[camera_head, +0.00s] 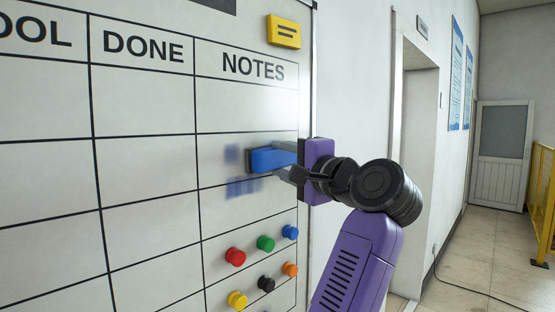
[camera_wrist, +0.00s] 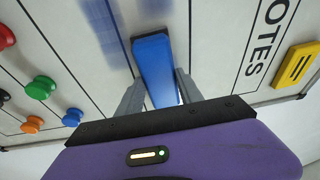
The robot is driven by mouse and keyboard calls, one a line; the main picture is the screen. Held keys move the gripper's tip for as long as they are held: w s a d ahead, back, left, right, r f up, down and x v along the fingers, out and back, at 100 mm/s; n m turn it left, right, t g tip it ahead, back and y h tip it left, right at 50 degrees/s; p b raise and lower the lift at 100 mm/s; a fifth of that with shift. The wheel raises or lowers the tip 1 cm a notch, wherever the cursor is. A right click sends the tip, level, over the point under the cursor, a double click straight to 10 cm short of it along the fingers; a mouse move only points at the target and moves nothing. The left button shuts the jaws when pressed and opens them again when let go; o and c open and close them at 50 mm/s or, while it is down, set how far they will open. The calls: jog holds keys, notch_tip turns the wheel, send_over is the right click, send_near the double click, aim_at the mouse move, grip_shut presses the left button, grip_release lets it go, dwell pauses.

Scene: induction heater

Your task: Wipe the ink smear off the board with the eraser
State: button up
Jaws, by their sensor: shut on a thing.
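The whiteboard (camera_head: 145,190) fills the left of the head view, with a ruled grid and the headings DONE and NOTES. A blue eraser (camera_head: 268,160) is at the board in the NOTES column; it also shows in the wrist view (camera_wrist: 155,65). My gripper (camera_head: 290,162) is shut on the eraser, one finger on each side in the wrist view (camera_wrist: 158,90). The eraser's far end is at the board face; exact contact is hard to tell. A faint blue ink smear (camera_head: 242,187) shows below and left of the eraser. The eraser hides part of that area.
Several coloured round magnets, including a red one (camera_head: 235,257) and a green one (camera_head: 265,243), sit on the board below the eraser. A yellow magnet block (camera_head: 284,31) is at the top right. A doorway and a yellow railing (camera_head: 541,195) are at the right.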

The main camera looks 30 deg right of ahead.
aim_at(295, 156)
jog(key=shift+w+d+p, duration=0.15)
jog(key=shift+w+d, duration=0.1)
jog(key=shift+d, duration=0.55)
jog(key=shift+w+d+p, duration=0.2)
jog(key=shift+w+d, duration=0.1)
jog(key=shift+d, duration=0.55)
jog(key=shift+w+d+p, duration=0.15)
jog(key=shift+w+d, duration=0.1)
jog(key=shift+d, duration=0.55)
jog(key=s+d, duration=0.2)
jog(key=s, duration=0.3)
jog(key=shift+s, duration=0.35)
jog(key=shift+s+d+p, duration=0.2)
jog(key=shift+s, duration=0.55)
jog(key=shift+s+d+p, duration=0.15)
jog(key=shift+s+d, duration=0.05)
jog(key=shift+s, duration=0.5)
